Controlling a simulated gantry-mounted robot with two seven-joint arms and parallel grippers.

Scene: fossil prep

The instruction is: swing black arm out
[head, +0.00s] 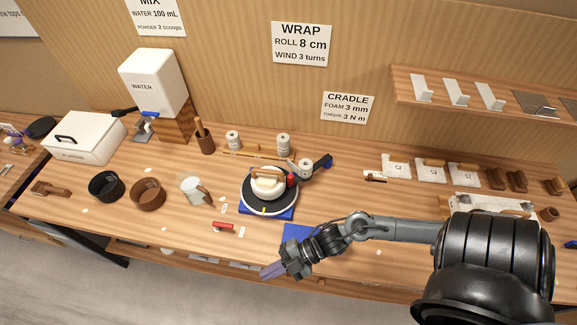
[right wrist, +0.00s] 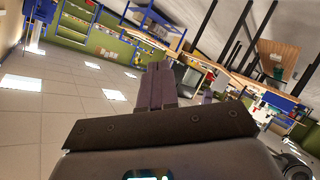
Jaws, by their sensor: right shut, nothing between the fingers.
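A round turntable (head: 256,203) with a black top and pale rim stands on a blue base (head: 285,214) at mid-bench. A cream lump with a brown piece across it (head: 268,184) sits on top. A short dark arm with a blue end (head: 322,162) is at the turntable's back right, beside a white roll (head: 304,168); a red knob (head: 291,179) is near it. Where the arm joins is too small to tell. My right gripper (head: 272,272) is at the bench's front edge, apart from the turntable, shut and empty. Its closed fingers show in the right wrist view (right wrist: 157,85). My left gripper is not in view.
A mug (head: 194,190), brown bowl (head: 147,193) and black bowl (head: 105,186) stand left of the turntable. A red-handled tool (head: 223,227) lies in front. A blue pad (head: 297,232) is partly hidden by my right arm. Rolls (head: 283,144) stand behind.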

